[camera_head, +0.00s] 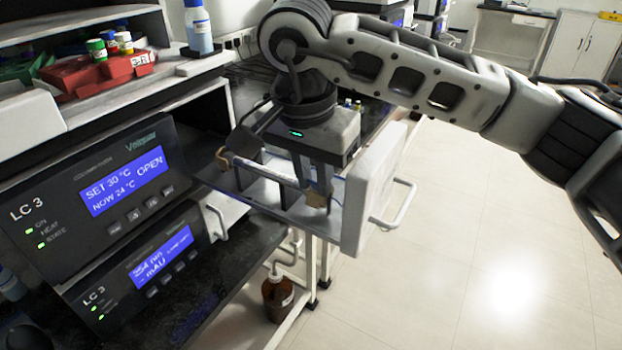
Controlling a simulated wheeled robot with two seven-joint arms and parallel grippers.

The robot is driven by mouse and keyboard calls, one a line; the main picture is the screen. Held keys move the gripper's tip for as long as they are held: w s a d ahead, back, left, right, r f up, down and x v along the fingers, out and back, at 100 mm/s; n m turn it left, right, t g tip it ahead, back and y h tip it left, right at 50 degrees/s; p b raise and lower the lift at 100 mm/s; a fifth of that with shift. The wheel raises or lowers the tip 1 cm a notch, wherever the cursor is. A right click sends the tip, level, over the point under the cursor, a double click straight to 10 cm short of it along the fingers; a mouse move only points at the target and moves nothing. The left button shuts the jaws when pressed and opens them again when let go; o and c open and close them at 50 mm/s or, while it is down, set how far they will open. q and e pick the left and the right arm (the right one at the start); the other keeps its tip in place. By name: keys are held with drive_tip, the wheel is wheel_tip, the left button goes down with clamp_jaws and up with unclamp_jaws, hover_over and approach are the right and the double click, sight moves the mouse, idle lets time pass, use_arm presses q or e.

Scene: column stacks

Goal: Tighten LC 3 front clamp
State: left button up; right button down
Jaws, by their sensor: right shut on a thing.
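The upper LC 3 unit (95,215) shows "SET 30 °C, NOW 24 °C, OPEN" on its blue screen. Its drawer is pulled out, with a white front panel (370,195) and handle at the right. A pale column (262,173) lies along the drawer, with a brass-coloured fitting (222,158) at its inner end. My right gripper (318,188) points down into the drawer just behind the panel. Its fingers are shut on the front clamp (317,200) at the column's outer end; they hide most of the clamp. My left gripper is not in view.
A second LC 3 module (150,270) sits below. A brown bottle (278,297) stands under the drawer on a low shelf. The floor at right is clear.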

drive_tip(key=g+y, duration=0.1)
drive_tip(key=w+d+g+y, duration=0.1)
drive_tip(key=shift+w+r+g, duration=0.2)
drive_tip(key=shift+r+g, duration=0.1)
drive_tip(key=shift+g, duration=0.1)
drive_tip(key=shift+w+d+g+y+p, duration=0.2)
drive_tip(key=shift+g+y+p, duration=0.1)
drive_tip(key=shift+g+p, duration=0.1)
drive_tip(key=c, duration=1.3)
unclamp_jaws()
